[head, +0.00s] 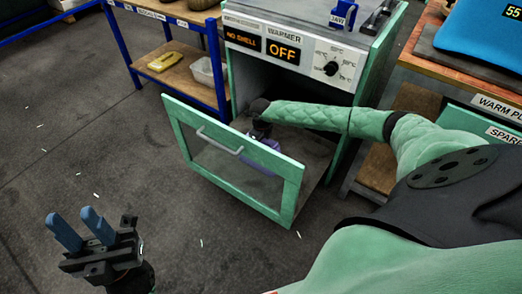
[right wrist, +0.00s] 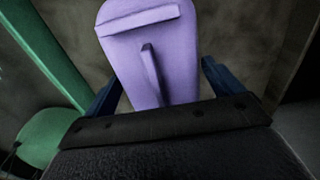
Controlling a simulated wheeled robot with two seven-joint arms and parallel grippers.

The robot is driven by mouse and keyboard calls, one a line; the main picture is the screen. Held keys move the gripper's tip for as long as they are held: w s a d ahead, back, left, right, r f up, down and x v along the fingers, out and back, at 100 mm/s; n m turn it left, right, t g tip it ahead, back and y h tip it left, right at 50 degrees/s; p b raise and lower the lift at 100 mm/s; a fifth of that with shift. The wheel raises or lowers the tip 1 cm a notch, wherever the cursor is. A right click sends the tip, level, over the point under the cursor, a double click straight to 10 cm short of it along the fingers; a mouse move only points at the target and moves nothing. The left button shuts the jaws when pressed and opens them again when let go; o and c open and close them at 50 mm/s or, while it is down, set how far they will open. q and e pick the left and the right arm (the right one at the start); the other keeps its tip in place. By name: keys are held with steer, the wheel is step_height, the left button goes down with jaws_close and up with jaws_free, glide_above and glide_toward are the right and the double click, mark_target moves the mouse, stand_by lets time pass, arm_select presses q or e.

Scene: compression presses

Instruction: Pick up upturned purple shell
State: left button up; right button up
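The purple shell (right wrist: 150,55) lies on the warmer's floor. It has a raised bar across its far end and a thin upright rib in its middle. In the head view only a part of the shell (head: 264,158) shows, through the open door's window. My right gripper (right wrist: 162,70) reaches into the warmer. Its blue fingers stand either side of the shell's near end, with small gaps, so it looks open around it. In the head view this gripper is mostly hidden by the arm and door. My left gripper (head: 70,213) is open and empty over the floor.
The warmer's drop-down door (head: 285,211) stands open with its handle (head: 219,141) outward. The warmer's panel (head: 295,52) reads NO SHELL and OFF. A blue-framed shelf (head: 181,66) stands at left, a wooden bench (head: 459,77) at right.

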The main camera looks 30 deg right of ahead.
steer(key=c, duration=1.1)
steer(key=shift+r, duration=0.15)
